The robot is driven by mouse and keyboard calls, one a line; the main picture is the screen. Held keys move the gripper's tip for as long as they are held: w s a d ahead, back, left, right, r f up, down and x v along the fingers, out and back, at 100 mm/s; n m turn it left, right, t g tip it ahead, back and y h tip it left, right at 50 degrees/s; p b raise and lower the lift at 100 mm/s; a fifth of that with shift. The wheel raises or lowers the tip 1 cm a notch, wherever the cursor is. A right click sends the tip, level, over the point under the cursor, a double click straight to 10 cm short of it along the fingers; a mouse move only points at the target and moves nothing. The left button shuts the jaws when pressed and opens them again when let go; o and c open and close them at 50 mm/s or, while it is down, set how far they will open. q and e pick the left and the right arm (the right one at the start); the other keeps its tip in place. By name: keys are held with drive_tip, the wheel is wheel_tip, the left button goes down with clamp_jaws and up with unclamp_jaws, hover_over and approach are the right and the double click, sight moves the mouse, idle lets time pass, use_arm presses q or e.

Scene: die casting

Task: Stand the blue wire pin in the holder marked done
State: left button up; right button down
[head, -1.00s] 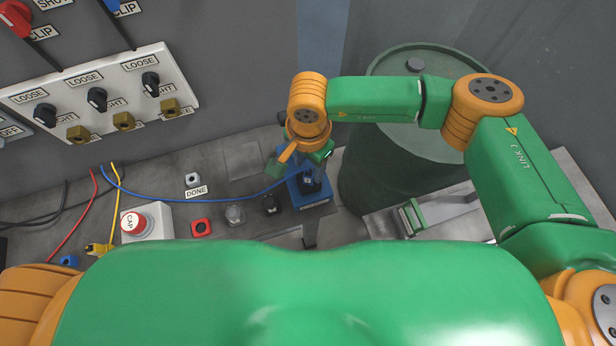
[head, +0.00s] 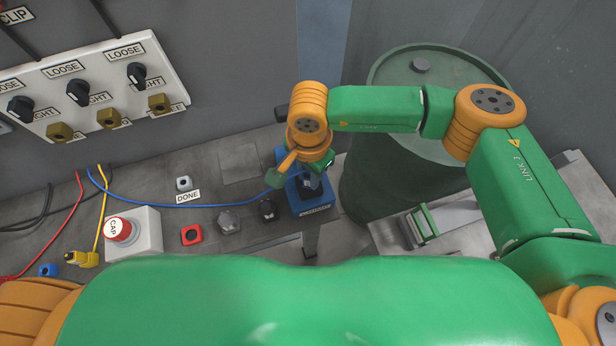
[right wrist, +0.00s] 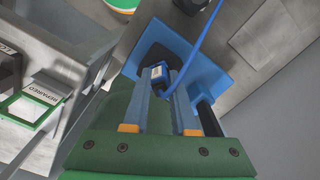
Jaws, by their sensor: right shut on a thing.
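My right gripper (head: 311,182) is over the blue plate (head: 322,205) at the right end of the bench, pointing down. In the right wrist view its two fingers (right wrist: 163,95) are shut on the blue wire pin (right wrist: 158,73), a small body with a pale label and a blue wire. A dark block lies behind the pin on the blue plate; I cannot tell whether the pin is seated in it or clear. The done holder (head: 184,183) is a small pale block with a dark hole, behind its DONE label (head: 188,196). My left gripper is not in view.
The blue wire (head: 190,205) runs along the bench in front of the DONE label. A red holder (head: 192,235), a grey one (head: 228,221) and a black one (head: 268,209) stand nearby. A CAP button box (head: 146,232) is left; a green drum (head: 400,165) is right.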

drive_tip(key=shift+r, duration=0.7)
drive_tip(key=shift+r+p, duration=0.55)
drive_tip(key=shift+r, duration=0.9)
